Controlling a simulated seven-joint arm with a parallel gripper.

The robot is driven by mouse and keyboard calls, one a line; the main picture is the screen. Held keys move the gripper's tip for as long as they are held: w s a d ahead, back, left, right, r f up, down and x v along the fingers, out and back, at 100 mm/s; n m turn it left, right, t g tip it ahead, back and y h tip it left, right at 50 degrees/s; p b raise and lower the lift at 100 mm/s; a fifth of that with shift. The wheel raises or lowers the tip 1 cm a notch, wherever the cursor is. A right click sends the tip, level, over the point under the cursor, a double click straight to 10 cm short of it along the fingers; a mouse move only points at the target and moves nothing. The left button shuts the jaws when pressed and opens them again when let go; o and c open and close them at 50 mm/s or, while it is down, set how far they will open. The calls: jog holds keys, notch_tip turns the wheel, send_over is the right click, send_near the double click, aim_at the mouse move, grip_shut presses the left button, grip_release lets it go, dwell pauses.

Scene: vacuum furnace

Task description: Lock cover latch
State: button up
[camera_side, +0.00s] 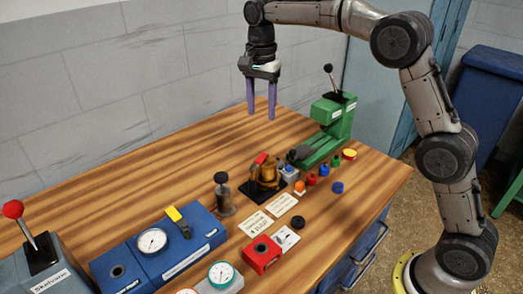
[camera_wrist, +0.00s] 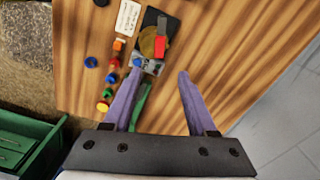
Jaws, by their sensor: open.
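A small brass chamber (camera_side: 266,174) with a red-tipped part (camera_side: 261,158) on top stands on a black base near the middle of the bench. I cannot tell for certain which part is the cover latch. In the wrist view the brass chamber (camera_wrist: 147,42) and the red part (camera_wrist: 160,44) show beyond my fingertips, beside a grey bar. My gripper (camera_side: 261,112) hangs fingers-down, high above the back of the bench, open and empty, apart from everything. In the wrist view the purple fingers of my gripper (camera_wrist: 160,78) are spread, with bare wood between them.
A green machine (camera_side: 329,127) with a black lever stands at the back right. Several coloured knobs and buttons lie in front of it. A blue gauge box (camera_side: 160,248), a red box (camera_side: 261,255) and a grey red-knobbed lever box (camera_side: 45,265) stand nearer. The bench's back left (camera_side: 150,165) is clear.

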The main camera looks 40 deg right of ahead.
aim_at(262, 157)
notch_tip(262, 157, down, 13)
jog(key=shift+f, duration=0.2)
dwell(0.3)
grip_shut()
dwell(1.4)
